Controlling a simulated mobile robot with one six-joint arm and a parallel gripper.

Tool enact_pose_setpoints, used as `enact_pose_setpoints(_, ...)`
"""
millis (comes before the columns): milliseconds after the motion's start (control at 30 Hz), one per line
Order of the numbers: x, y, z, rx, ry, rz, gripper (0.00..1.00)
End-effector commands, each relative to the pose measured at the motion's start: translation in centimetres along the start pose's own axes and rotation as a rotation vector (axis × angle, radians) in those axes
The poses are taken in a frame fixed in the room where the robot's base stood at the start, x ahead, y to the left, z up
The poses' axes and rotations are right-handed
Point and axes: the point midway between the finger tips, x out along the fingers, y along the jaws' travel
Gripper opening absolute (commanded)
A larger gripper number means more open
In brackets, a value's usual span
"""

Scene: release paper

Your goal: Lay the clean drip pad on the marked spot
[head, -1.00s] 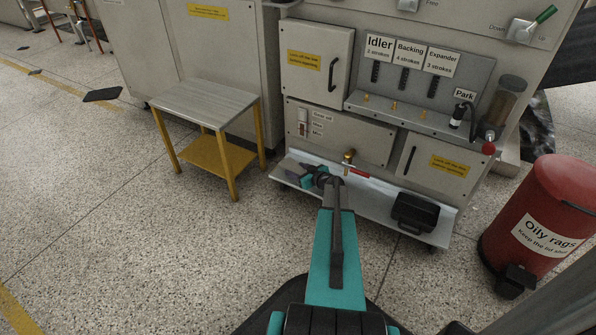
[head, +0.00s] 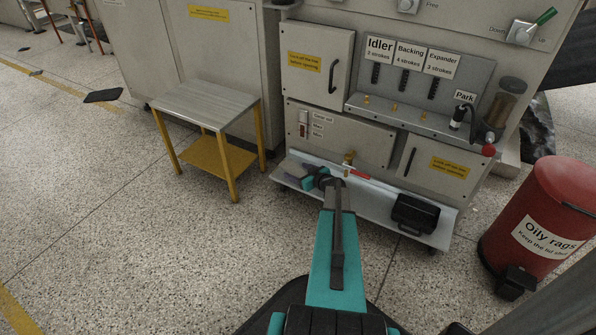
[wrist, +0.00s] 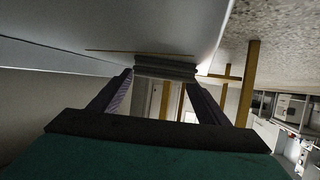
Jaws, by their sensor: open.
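My gripper (wrist: 158,82) is open, its two purple-grey fingers spread in the wrist view. A grey layered block (wrist: 166,67) shows between the fingertips; I cannot tell whether it is the drip pad or how far off it is. In the head view my gripper (head: 313,176) is low over the left part of the white tray (head: 381,201) at the machine's foot, its fingertips partly hidden by the wrist. I cannot make out a clean drip pad or a marked spot for certain.
A black box (head: 415,213) sits on the tray's right part. A brass tap (head: 349,158) and red handle (head: 358,173) are close to my wrist. A small yellow-legged table (head: 210,104) with a bare top stands left. A red rag bin (head: 548,215) stands right. Floor at front left is clear.

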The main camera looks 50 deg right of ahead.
Motion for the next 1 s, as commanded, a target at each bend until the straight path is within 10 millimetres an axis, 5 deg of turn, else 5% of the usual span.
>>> enact_pose_setpoints(600,-9.2,-0.1,-0.2,0.001,-0.001,0.001,0.70)
enact_pose_setpoints(1000,-11.5,0.0,0.0,0.001,0.000,0.000,0.70)
